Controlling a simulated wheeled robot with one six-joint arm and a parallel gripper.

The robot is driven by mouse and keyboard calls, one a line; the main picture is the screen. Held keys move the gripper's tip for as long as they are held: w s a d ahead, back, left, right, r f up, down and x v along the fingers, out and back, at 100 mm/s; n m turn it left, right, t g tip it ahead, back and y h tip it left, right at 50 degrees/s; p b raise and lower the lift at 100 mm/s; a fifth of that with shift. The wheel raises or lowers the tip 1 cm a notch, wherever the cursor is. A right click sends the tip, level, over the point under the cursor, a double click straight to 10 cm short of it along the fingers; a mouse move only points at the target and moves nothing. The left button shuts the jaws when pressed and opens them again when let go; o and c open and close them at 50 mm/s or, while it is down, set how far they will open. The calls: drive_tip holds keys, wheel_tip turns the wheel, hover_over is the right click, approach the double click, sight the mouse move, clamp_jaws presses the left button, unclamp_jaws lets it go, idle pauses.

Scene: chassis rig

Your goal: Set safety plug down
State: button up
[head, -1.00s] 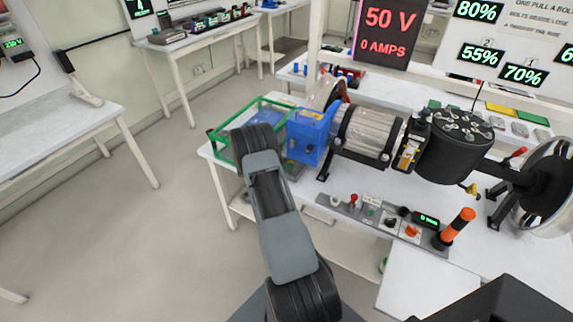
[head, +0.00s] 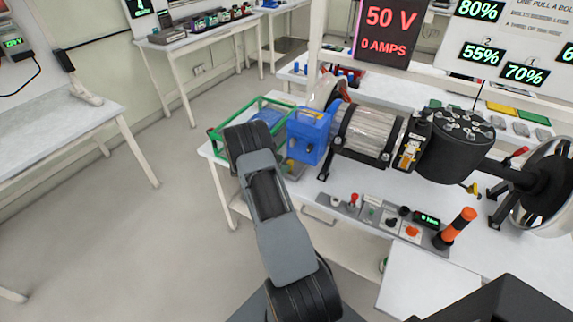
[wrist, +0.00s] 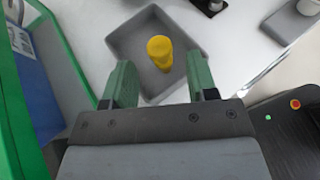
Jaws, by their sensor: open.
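The safety plug, a yellow cylindrical piece (wrist: 160,52), stands in a shallow grey tray (wrist: 130,42) in the wrist view. My gripper (wrist: 158,72) is open, with one green finger on each side of the plug's near side. Gaps show between the plug and both fingers, so it is not held. In the head view my arm hides the gripper. The tray cannot be made out clearly there.
A green-framed bin (head: 215,140) stands left of the blue housing (head: 309,135) on the white bench; its green rim (wrist: 62,60) is close at left in the wrist view. A switch panel (head: 375,215) lies along the bench's front edge. Open floor (head: 130,230) is at left.

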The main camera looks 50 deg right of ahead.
drive_tip(key=s+a+r+m+t+y, duration=0.1)
drive_tip(key=a+r+m+y, duration=0.35)
drive_tip(key=a+r, duration=0.95)
drive_tip(key=s+a+r+m+t+y, duration=0.2)
drive_tip(key=s+a+m, duration=0.1)
drive_tip(key=s+a, duration=0.2)
drive_tip(key=s+a+r+m+t+y, duration=0.2)
drive_tip(key=s+a, duration=0.3)
drive_tip(key=a, duration=0.4)
drive_tip(key=s+a+r+m+t+y, duration=0.2)
drive_tip(key=s+a+m+t+y, duration=0.1)
drive_tip(key=a, duration=0.4)
drive_tip(key=shift+s+a+r+m+y+b, duration=0.3)
drive_tip(key=shift+s+r+m+y+b, duration=0.25)
drive_tip(key=shift+s+m, duration=0.5)
drive_tip(key=shift+f, duration=0.1)
drive_tip(key=shift+c, duration=0.4)
